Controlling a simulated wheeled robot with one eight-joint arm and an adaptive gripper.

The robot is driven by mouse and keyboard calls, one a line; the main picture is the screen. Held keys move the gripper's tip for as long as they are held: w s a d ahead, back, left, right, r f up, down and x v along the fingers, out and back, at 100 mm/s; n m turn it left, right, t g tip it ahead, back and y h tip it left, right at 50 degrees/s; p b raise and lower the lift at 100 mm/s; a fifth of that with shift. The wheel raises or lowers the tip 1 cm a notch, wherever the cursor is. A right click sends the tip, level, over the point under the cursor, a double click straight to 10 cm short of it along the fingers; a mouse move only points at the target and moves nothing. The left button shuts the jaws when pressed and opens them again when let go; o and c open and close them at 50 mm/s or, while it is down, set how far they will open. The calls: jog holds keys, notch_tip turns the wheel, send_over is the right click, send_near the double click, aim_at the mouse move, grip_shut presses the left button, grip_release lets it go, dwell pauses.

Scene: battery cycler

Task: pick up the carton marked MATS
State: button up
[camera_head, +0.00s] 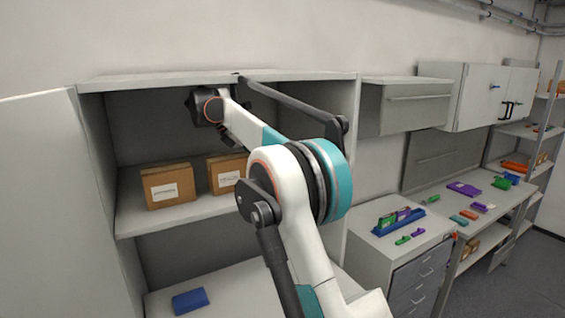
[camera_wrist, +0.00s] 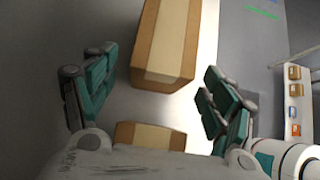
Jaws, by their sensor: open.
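Two brown cartons stand on the upper shelf of the open cabinet in the head view: a left carton (camera_head: 155,197) and a right carton (camera_head: 214,187), partly hidden by my arm. Each has a white label, too small to read, so I cannot tell which is marked MATS. In the wrist view, a taped carton (camera_wrist: 148,50) lies beyond and between the fingertips, and another carton (camera_wrist: 124,137) shows lower, close to the palm. My gripper (camera_wrist: 158,68) is open, with its teal fingers spread apart and neither visibly touching a carton. In the head view the fingers are hidden.
The cabinet shelf (camera_head: 135,218) has side walls and a top panel close around my arm. A blue item (camera_head: 190,300) lies on the surface below. A drawer unit (camera_head: 420,275) with a blue rack (camera_head: 398,222) and a workbench with coloured items stand to the right.

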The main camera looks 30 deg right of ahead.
jog(key=d, duration=0.2)
jog(key=d+p, duration=0.1)
jog(key=d, duration=0.3)
jog(key=shift+w+d+f, duration=0.1)
jog(key=shift+d+f, duration=0.05)
jog(key=shift+f, duration=0.1)
jog(key=shift+d+f, duration=0.1)
jog(key=shift+f, duration=0.05)
jog(key=c, duration=1.3)
